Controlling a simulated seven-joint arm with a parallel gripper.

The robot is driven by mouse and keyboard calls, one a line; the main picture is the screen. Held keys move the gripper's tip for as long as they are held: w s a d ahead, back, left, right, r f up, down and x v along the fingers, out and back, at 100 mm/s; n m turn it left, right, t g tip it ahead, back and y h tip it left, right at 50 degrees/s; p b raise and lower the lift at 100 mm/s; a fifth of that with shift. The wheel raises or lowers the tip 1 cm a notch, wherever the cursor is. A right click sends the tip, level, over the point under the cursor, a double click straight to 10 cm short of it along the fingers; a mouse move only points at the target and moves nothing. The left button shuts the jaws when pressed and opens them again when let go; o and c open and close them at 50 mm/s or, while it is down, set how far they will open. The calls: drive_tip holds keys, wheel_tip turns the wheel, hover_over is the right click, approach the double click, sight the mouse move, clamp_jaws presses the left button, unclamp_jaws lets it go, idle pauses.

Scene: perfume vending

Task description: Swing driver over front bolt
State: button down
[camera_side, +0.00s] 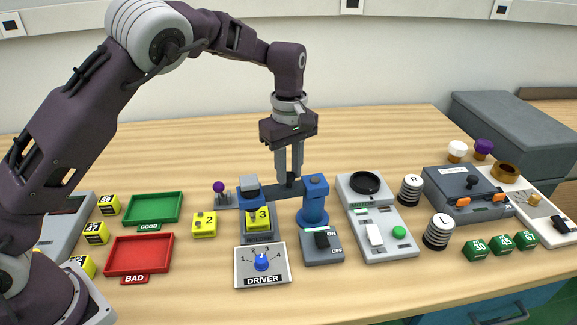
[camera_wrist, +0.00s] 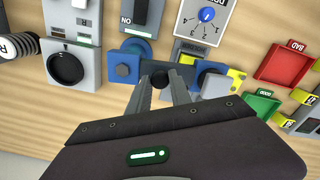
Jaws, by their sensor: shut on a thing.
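The driver is a blue swing unit with a grey-topped head (camera_side: 249,190) at left and a blue post (camera_side: 314,205) at right, joined by a dark arm. My gripper (camera_side: 289,182) is shut on a black knob (camera_wrist: 160,79) on that arm, between head and post. In the wrist view the post (camera_wrist: 125,68) is left of the fingers and the head (camera_wrist: 209,70) right. The head is above the back of a grey stand holding a yellow block marked 3 (camera_side: 259,220). I cannot make out the front bolt; the head's underside is hidden.
In front are the DRIVER dial (camera_side: 246,276) and ON/OFF switch box (camera_side: 322,245). A yellow block marked 2 (camera_side: 204,224), green GOOD tray (camera_side: 152,210) and red BAD tray (camera_side: 138,255) lie left. A grey panel with a black dish (camera_side: 366,183) stands right.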

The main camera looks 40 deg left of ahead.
sight(289, 175)
drive_tip(key=shift+s+d+n, duration=0.1)
drive_tip(key=shift+n, duration=0.2)
drive_tip(key=c, duration=1.2)
unclamp_jaws()
drive_tip(key=shift+o, duration=0.2)
wheel_tip(289, 175, up, 7)
drive_tip(key=shift+r, duration=0.1)
drive_tip(key=s+a+r+m+t+h, duration=0.2)
drive_tip(key=s+a+r+m, duration=0.25)
drive_tip(key=s+r, duration=0.75)
drive_tip(key=s+f+m+t+y, duration=0.1)
drive_tip(key=s+m, duration=0.4)
drive_tip(key=s, duration=0.5)
drive_tip(key=s+a+f+m+t+y, duration=0.1)
drive_tip(key=s+m, duration=0.4)
drive_tip(key=s, duration=0.6)
wheel_tip(289, 175, down, 3)
drive_tip(key=shift+a+r+t, duration=0.1)
drive_tip(key=shift+a+t, duration=0.1)
drive_tip(key=shift+t, duration=0.6)
